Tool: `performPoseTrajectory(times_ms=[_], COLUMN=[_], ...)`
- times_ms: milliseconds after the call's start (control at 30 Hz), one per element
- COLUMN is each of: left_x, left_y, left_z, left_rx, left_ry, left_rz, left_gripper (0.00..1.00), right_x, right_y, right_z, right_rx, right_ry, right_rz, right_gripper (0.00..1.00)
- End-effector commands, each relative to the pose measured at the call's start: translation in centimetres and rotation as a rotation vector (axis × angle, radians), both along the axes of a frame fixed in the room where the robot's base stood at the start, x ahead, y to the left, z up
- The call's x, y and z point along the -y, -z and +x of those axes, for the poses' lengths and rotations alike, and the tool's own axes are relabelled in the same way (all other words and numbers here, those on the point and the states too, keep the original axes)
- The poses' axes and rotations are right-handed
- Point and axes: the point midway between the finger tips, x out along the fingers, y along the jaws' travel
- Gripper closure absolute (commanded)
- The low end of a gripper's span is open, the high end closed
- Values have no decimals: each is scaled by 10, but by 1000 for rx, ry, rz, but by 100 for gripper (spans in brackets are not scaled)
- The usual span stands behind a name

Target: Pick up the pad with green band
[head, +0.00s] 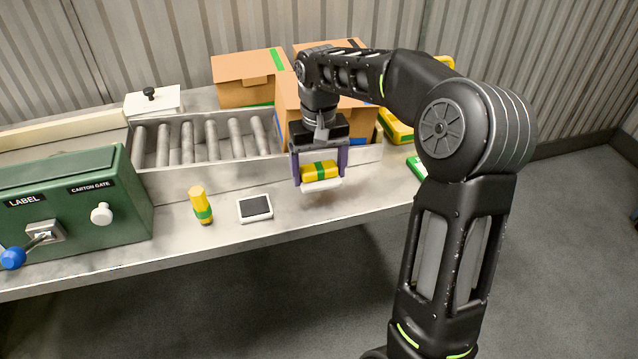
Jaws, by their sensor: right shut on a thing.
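My right gripper (319,173) reaches down over the bench, its two purple-grey fingers on either side of a yellow pad with a green band (321,170). The gripper is shut on this pad. The pad has a white lower part, and its ends are partly hidden by the fingers. It appears to be a little above the bench top, with a soft shadow below it. My left gripper is not in view.
A yellow bottle with a green band (201,206) and a white device with a dark face (255,208) stand on the bench (285,222). Behind are a roller conveyor (210,143) and cardboard boxes (245,80). A green control box (75,205) is at left.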

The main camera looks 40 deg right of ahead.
Motion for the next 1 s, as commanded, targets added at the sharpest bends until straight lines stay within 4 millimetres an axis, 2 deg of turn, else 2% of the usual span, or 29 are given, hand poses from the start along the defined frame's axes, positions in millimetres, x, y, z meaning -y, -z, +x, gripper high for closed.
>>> performPoseTrajectory(times_ms=[133,300,900,933,1000], left_x=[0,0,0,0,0], left_y=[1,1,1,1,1], left_z=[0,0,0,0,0], left_rx=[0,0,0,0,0], left_ry=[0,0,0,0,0], left_rz=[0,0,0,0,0], left_gripper=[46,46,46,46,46], right_x=[0,0,0,0,0], right_y=[-28,-45,-47,-47,-47], right_z=[1,0,0,0,0], right_rx=[4,1,0,0,0], right_ry=[-1,-1,-1,-1,-1], right_rz=[0,0,0,0,-1], right_gripper=[59,59,59,21,27])
